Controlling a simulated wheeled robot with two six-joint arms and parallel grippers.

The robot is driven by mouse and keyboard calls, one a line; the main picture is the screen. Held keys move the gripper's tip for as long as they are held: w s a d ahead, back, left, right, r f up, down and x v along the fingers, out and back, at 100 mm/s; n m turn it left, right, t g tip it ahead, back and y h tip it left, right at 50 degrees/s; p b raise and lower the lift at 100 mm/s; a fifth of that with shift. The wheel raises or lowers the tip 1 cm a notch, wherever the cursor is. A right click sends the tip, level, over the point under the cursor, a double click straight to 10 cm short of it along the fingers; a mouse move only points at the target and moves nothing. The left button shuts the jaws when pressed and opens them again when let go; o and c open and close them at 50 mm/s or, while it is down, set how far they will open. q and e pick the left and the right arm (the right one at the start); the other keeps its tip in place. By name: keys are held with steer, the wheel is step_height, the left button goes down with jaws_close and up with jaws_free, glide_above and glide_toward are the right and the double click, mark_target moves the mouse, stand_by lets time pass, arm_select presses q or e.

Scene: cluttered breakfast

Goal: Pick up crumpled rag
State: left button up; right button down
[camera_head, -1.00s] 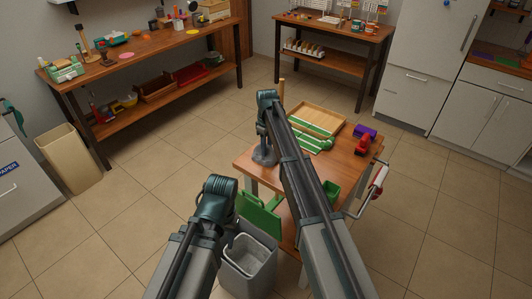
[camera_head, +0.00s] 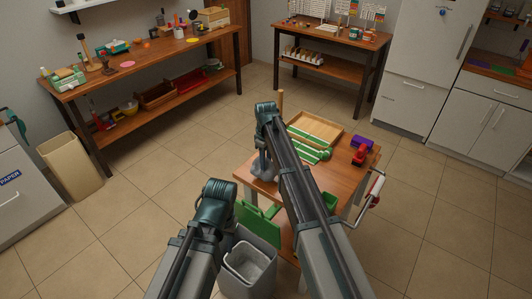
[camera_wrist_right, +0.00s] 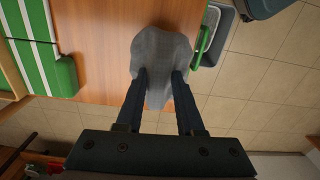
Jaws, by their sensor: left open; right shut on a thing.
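The crumpled rag (camera_wrist_right: 160,52) is a grey cloth between the two fingers of my right gripper (camera_wrist_right: 160,78) in the right wrist view. The gripper is shut on it, with cloth bulging out past the fingertips. The wooden table top (camera_wrist_right: 100,50) shows behind the rag; I cannot tell whether the rag touches it. In the head view the grey rag (camera_head: 262,174) is a small shape at the table's left edge, below my right arm's bend. My left arm shows in the head view, but its jaws are hidden behind it.
On the table are a green-striped cloth (camera_head: 304,151), a wooden tray (camera_head: 318,128), a purple block (camera_head: 362,142) and a red item (camera_head: 360,155). Open floor lies to the left.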

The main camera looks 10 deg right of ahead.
steer(key=s+a+r, duration=0.1)
steer(key=s, duration=0.9)
steer(key=shift+s+a+p, duration=0.2)
steer(key=shift+a+p, duration=0.1)
steer(key=shift+p, duration=0.1)
steer(key=shift+a, duration=0.1)
